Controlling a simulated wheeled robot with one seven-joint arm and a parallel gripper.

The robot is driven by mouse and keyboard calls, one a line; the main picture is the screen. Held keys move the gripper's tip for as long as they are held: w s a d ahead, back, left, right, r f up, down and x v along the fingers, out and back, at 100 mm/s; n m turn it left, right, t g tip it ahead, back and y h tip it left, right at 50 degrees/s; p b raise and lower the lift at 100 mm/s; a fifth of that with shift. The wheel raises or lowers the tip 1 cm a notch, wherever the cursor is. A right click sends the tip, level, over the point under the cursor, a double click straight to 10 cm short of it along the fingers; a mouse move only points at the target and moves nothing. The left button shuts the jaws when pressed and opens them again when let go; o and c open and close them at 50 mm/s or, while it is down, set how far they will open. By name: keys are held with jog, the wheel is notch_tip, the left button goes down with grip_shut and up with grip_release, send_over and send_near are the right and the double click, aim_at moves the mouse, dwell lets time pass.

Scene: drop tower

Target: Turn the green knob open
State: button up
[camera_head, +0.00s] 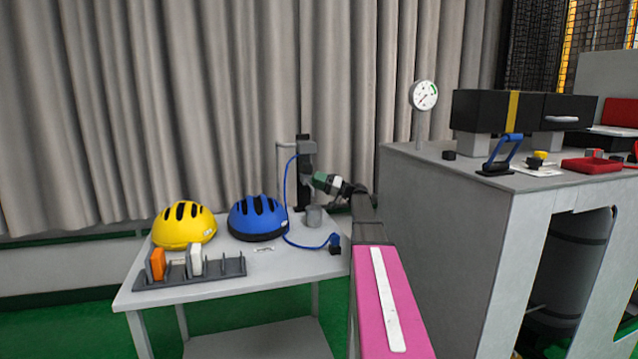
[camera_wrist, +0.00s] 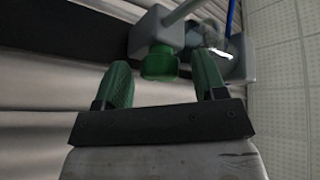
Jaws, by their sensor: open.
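The green knob (camera_wrist: 160,64) is a short round cap on a grey block (camera_wrist: 155,32) in the wrist view. My gripper (camera_wrist: 163,75) is open, its two green fingers apart, with the knob's end in line with the gap between the fingertips. I cannot tell from this view whether either finger touches it. In the head view my gripper (camera_head: 316,181) is at the dark upright stand (camera_head: 302,200) on the white table. The knob cannot be made out there.
A blue hose (camera_head: 287,190) hangs beside the stand. The white table (camera_head: 220,277) holds a yellow helmet (camera_head: 184,226), a blue helmet (camera_head: 257,218), a grey rack (camera_head: 215,276) and a grey cup (camera_head: 314,216). A grey cabinet (camera_head: 440,230) with a gauge (camera_head: 424,95) stands to the right.

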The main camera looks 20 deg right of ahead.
jog(key=c, duration=0.9)
jog(key=shift+m+h, duration=0.4)
jog(key=shift+m, duration=0.5)
jog(key=o, duration=0.9)
jog(key=shift+d, duration=0.1)
jog(key=v, duration=0.7)
jog(key=shift+s+d, duration=0.15)
